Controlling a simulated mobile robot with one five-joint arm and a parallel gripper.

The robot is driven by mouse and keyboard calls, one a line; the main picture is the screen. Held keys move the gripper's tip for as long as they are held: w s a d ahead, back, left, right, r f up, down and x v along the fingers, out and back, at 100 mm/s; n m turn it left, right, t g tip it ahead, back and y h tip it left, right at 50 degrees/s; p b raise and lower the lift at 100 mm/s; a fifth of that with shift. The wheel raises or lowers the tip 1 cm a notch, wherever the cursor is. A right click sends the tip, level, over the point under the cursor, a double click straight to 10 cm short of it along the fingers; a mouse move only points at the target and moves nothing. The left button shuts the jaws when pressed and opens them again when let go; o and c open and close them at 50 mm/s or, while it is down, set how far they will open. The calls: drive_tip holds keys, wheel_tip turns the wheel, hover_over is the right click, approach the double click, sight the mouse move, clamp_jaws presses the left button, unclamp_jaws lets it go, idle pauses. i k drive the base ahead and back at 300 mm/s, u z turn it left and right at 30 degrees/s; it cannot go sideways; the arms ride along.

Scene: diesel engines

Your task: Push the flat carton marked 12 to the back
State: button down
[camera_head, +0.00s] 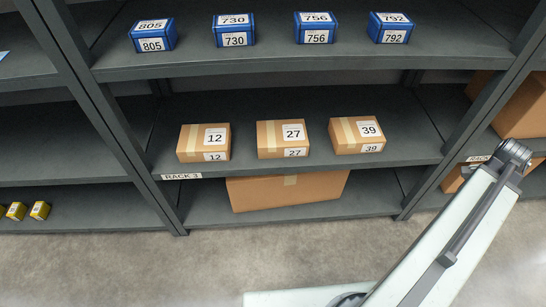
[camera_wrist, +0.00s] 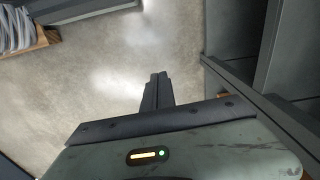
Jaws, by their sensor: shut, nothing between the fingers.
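The flat carton marked 12 (camera_head: 203,142) is a brown box with a pale tape strip and white labels. It sits at the front left of the middle shelf (camera_head: 300,164) of Rack 3, with bare shelf behind it. My gripper (camera_wrist: 156,78) shows in the wrist view, its dark fingers together and empty above the concrete floor. The rack's edge is to its right there, and no carton is in that view. In the head view my arm is at the lower right, well away from the carton, and the gripper is not visible.
Cartons marked 27 (camera_head: 281,139) and 39 (camera_head: 357,135) stand to the right on the same shelf, with gaps between. Blue boxes line the shelf above, including 805 (camera_head: 153,34). A large carton (camera_head: 286,191) lies below. Grey uprights (camera_head: 110,129) flank the bay. The floor (camera_head: 230,258) in front is clear.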

sight(206, 142)
drive_tip(key=u, duration=0.25)
drive_tip(key=i, duration=0.6)
drive_tip(key=u, duration=2.75)
